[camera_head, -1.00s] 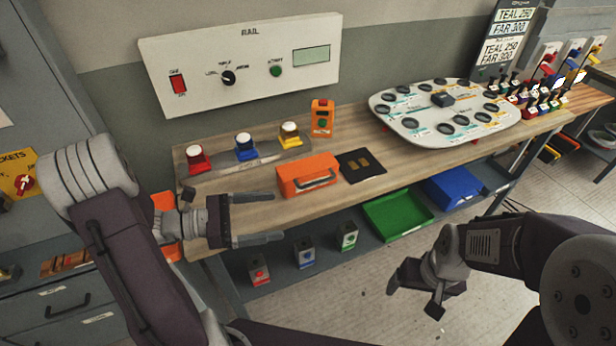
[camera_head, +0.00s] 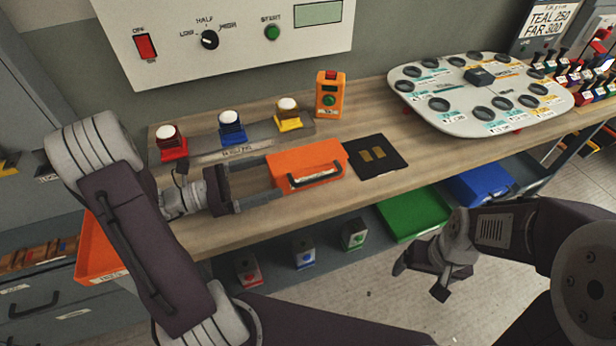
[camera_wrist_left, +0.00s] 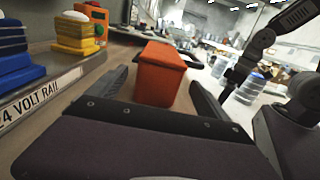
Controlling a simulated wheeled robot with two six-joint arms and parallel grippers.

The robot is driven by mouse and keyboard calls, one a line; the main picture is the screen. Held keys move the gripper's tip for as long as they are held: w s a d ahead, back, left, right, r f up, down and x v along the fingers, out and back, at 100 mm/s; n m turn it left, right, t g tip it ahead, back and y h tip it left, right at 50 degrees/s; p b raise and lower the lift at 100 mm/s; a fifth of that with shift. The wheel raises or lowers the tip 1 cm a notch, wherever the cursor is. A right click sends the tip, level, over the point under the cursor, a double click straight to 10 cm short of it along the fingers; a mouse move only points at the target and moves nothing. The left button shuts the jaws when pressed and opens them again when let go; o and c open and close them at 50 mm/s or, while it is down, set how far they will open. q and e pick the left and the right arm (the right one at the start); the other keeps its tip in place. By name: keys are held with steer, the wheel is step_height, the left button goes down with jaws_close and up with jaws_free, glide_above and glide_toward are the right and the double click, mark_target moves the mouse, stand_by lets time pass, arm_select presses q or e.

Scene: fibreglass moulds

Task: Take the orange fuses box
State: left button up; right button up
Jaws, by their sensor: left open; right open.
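The orange box (camera_head: 306,160) with a dark handle and a pale label on its front lies on the wooden workbench. It also shows in the left wrist view (camera_wrist_left: 161,75), ahead between the two fingers. My left gripper (camera_head: 268,179) is open and empty, level with the left end of the box, fingers pointing at it. Whether the fingertips touch the box cannot be told. My right gripper (camera_head: 420,277) is open and empty, low in front of the bench, far from the box. The writing on the box is too small to read.
Red (camera_head: 168,143), blue (camera_head: 232,128) and yellow (camera_head: 288,114) button blocks stand behind the box. An orange button unit (camera_head: 329,96) and a black mat (camera_head: 393,147) are close by. Green (camera_head: 413,213) and blue (camera_head: 483,184) trays sit below; an orange bin (camera_head: 98,250) is at lower left.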

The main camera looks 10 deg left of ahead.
mark_target(303, 159)
arm_select(q)
steer(key=shift+s+d, duration=0.1)
steer(key=shift+s, duration=0.1)
steer(key=x, duration=0.4)
steer(key=shift+w, duration=0.1)
steer(key=x, duration=0.5)
steer(key=shift+w+r, duration=0.2)
steer(key=shift+r, duration=0.05)
steer(key=shift+s, duration=0.1)
steer(key=shift+c, duration=1.2)
steer(key=c, duration=1.6)
steer(key=shift+r, duration=0.1)
steer(key=r, duration=0.2)
steer(key=r+p, duration=0.1)
steer(key=r, duration=0.1)
steer(key=shift+d+r, duration=0.2)
steer(key=shift+r, duration=0.15)
steer(key=s+d+r, duration=0.1)
steer(key=d+r, duration=0.1)
steer(key=d, duration=0.1)
steer(key=s+d+r+p, duration=0.1)
steer(key=d+r, duration=0.1)
steer(key=d, duration=0.2)
steer(key=d+r, duration=0.2)
steer(key=d, duration=0.1)
steer(key=shift+s+d+r, duration=0.1)
steer(key=shift+s+d, duration=0.15)
steer(key=shift+s, duration=0.15)
